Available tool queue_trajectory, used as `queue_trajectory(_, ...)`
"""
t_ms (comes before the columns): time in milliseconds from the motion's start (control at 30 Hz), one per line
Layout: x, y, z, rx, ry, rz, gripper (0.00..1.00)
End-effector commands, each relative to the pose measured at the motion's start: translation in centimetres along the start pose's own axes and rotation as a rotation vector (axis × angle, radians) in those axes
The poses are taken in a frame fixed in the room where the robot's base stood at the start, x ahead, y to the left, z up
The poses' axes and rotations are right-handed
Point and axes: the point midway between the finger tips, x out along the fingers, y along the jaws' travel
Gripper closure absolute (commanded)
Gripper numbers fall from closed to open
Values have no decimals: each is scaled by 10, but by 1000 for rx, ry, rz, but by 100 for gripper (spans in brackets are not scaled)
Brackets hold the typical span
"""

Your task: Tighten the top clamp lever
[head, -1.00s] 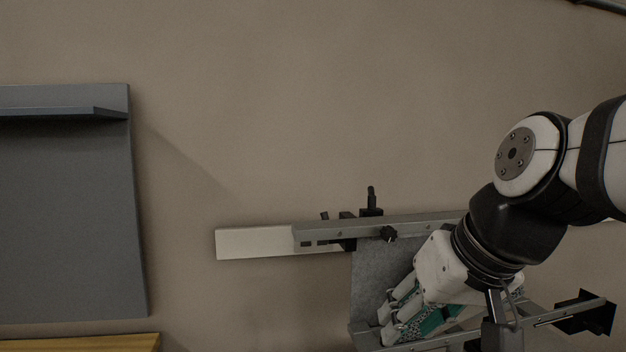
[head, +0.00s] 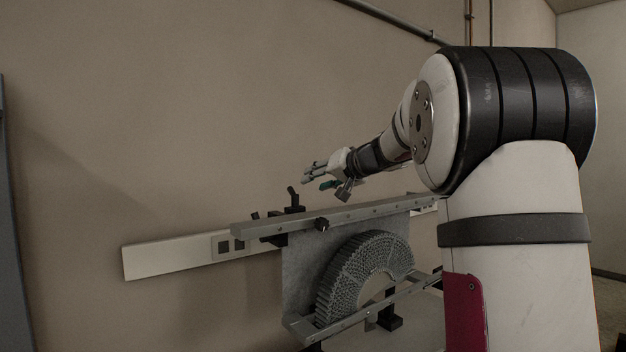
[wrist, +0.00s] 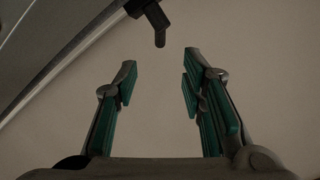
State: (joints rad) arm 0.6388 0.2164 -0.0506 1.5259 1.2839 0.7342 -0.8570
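A black clamp lever (head: 293,198) stands up from the top rail (head: 350,214) of the frame in the head view. A black lever (wrist: 152,20) also shows at the top edge of the wrist view, beyond the fingertips and roughly between them. My gripper (head: 313,172) is above the rail, up and to the right of the lever in the head view. In the wrist view my gripper (wrist: 160,78) is open, with its green-padded fingers apart and nothing between them. The lever's base is cut off in the wrist view.
A grey arched lattice specimen (head: 352,275) sits in the frame below the top rail. A black knob (head: 321,225) sticks out of the rail's front. A lower rail (head: 365,313) crosses in front. A pale wall strip (head: 165,258) runs left. The wall above is clear.

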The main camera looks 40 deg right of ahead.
Motion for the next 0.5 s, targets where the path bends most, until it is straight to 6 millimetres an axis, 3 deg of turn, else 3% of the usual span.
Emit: queue_trajectory(500, 90, -1, 1, 2, -3, -2, 63)
